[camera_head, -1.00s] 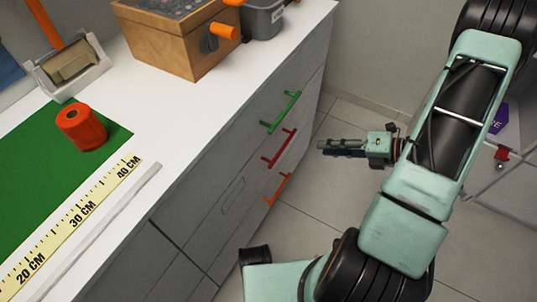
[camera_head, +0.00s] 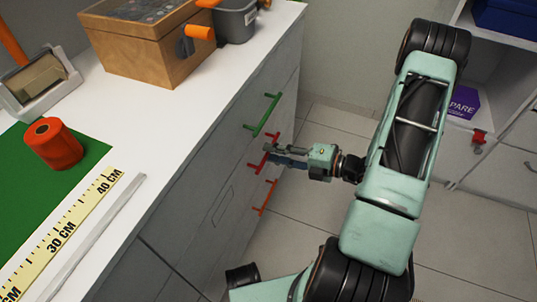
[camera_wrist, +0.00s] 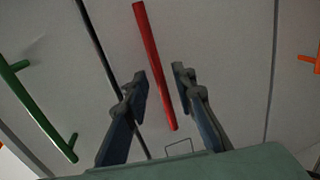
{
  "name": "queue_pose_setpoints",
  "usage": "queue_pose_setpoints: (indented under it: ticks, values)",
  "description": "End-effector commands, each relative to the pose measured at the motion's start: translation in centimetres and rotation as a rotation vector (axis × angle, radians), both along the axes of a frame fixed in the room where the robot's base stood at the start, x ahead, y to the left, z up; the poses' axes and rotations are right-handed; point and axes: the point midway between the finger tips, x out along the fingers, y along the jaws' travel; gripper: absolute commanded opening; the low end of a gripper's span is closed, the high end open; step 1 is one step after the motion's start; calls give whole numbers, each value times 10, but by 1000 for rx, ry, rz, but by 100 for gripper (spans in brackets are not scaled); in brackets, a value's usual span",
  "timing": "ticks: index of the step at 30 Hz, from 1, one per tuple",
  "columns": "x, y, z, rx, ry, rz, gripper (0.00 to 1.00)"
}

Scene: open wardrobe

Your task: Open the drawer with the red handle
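The red handle (camera_head: 257,165) is a straight bar on the grey cabinet front (camera_head: 213,170), between a green handle (camera_head: 262,116) and an orange-red handle (camera_head: 265,198). Its drawer looks closed. My gripper (camera_head: 269,153) is at the red handle and hides its middle in the head view. In the wrist view the red handle (camera_wrist: 152,62) runs lengthwise between the two parted fingers of my gripper (camera_wrist: 159,73), with space showing on both sides. I cannot tell how deep the bar sits between the fingers.
The green handle (camera_wrist: 38,112) is left and the orange-red one (camera_wrist: 314,60) right in the wrist view. A wooden box (camera_head: 150,50), grey bin (camera_head: 236,22) and red cylinder (camera_head: 54,150) stand on the white counter. Tiled floor (camera_head: 305,215) right of the cabinet is clear around my arm.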

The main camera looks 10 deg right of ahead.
Motion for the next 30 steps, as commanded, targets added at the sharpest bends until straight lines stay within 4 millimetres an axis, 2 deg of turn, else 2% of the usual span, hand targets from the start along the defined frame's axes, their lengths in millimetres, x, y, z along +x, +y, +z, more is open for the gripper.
queue_pose_setpoints:
  ticks: [4,14,21,30]
  values:
    - [8,11,-4,0,0,1,24]
    - [11,14,-3,0,0,-1,24]
    - [11,14,-3,0,0,-1,0]
    - [11,14,-3,-1,-1,-1,0]
